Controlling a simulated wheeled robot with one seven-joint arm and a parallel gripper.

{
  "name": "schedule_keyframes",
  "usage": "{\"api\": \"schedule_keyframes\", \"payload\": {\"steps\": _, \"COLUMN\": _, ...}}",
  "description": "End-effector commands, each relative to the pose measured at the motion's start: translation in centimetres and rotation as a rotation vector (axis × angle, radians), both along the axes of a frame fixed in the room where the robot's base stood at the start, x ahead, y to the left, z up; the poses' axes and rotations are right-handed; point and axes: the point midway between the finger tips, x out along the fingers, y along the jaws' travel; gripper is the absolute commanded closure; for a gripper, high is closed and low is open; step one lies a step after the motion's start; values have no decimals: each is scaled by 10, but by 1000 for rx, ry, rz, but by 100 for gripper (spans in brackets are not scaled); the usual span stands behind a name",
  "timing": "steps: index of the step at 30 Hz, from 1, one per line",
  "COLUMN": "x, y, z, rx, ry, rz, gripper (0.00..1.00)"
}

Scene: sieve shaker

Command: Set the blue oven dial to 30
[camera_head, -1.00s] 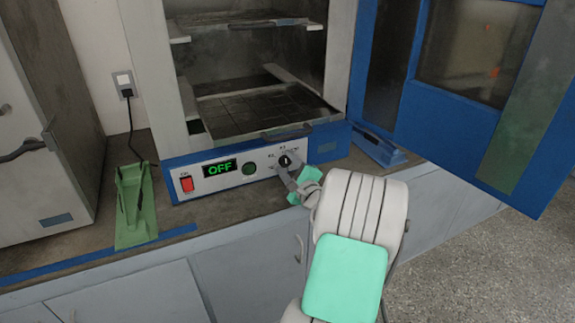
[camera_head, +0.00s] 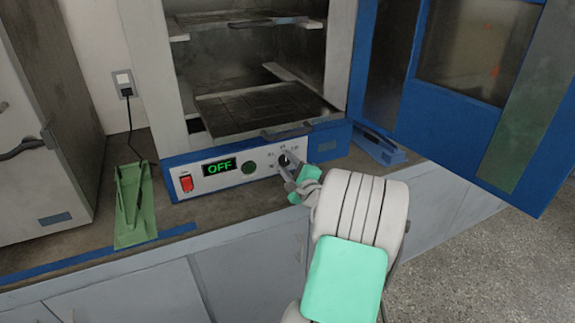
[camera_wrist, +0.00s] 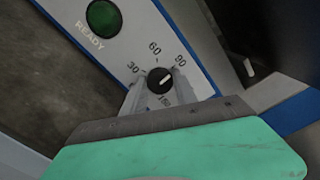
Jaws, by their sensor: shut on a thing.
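The blue oven (camera_head: 225,189) stands on the counter with its door open. Its front panel has a small black dial (camera_head: 285,160), which shows closer in the wrist view (camera_wrist: 160,80). Marks 30, 60 and 90 are printed around the dial, with another mark partly hidden below. A short light line on the dial appears to slant to the upper right, roughly toward the 90 side. My gripper (camera_head: 287,165) is at the panel, with its fingers shut on the dial from both sides. The display (camera_head: 219,167) reads OFF.
A red switch (camera_head: 186,184) and a green READY light (camera_head: 249,167) sit left of the dial. The open blue door (camera_head: 445,125) hangs to the right. A green stand (camera_head: 134,208) is on the counter at left.

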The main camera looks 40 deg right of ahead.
Motion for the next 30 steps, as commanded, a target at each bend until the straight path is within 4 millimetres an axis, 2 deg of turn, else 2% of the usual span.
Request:
{"api": "schedule_keyframes", "payload": {"steps": 8, "x": 0, "y": 0, "z": -4, "rx": -178, "ry": 52, "rz": 0, "gripper": 100}}
{"api": "schedule_keyframes", "payload": {"steps": 30, "x": 0, "y": 0, "z": -7, "rx": -852, "ry": 250, "rz": -1, "gripper": 100}}
